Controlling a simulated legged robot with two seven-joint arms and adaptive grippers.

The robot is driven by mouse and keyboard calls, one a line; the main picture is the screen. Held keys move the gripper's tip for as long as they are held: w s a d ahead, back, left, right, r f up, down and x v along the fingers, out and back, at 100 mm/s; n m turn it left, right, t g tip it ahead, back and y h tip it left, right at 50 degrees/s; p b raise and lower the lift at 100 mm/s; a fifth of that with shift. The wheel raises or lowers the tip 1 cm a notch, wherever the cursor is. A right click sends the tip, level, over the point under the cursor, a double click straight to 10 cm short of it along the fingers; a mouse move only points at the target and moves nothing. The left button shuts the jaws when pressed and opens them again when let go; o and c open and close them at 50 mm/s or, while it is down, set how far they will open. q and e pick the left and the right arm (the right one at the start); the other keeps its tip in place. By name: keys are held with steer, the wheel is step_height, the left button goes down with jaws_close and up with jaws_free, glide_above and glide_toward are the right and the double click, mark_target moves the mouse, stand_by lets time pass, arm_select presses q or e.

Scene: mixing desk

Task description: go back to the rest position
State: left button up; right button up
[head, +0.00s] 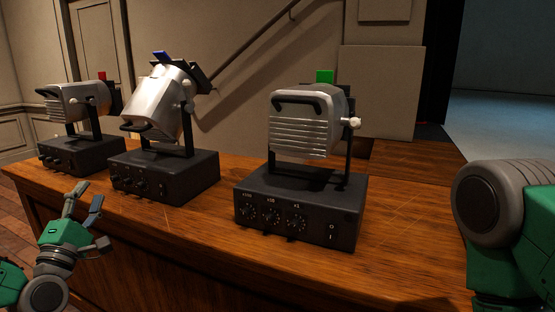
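My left gripper (92,207) is at the lower left, in front of the desk's near left edge. Its fingers point up and are spread apart with nothing between them. It appears clear of the lamps and their bases. My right arm shows at the right edge, with a grey joint and green links. The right gripper is out of the picture.
Three silver lamps stand on black dial boxes on the wooden desk (405,240): one with a red tab (77,101), a tilted one with a blue tab (163,103), and one with a green tab (311,124). Bare desk lies right of the green-tabbed lamp's box (300,208).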

arm_select(q)
steer(key=s+d+f+m+g+h+p, duration=0.1)
steer(key=d+f+m+g+h, duration=0.4)
steer(key=d+f, duration=0.65)
steer(key=s+d+f+m+g+p, duration=0.1)
steer(key=s+d+f+m+g, duration=0.3)
steer(key=f, duration=0.3)
steer(key=s+d+f+m+g, duration=0.1)
steer(key=s+f+m+g, duration=0.2)
steer(key=s+f, duration=0.3)
steer(key=s+a+f+m+g+y, duration=0.1)
steer(key=s+f+m+g, duration=0.2)
steer(key=s, duration=0.5)
steer(key=s+a+f+m+g+y+p, duration=0.1)
steer(key=s+f+m+g, duration=0.2)
steer(key=s, duration=0.6)
steer(key=s+a+f+m+g+y+p, duration=0.1)
steer(key=s+f+m+g+y, duration=0.1)
steer(key=s, duration=0.7)
steer(key=f+m+g, duration=0.1)
steer(key=g, duration=0.1)
steer(key=shift+s+a+f+g, duration=0.2)
steer(key=shift+a+f+g, duration=0.1)
steer(key=shift+a+g, duration=0.1)
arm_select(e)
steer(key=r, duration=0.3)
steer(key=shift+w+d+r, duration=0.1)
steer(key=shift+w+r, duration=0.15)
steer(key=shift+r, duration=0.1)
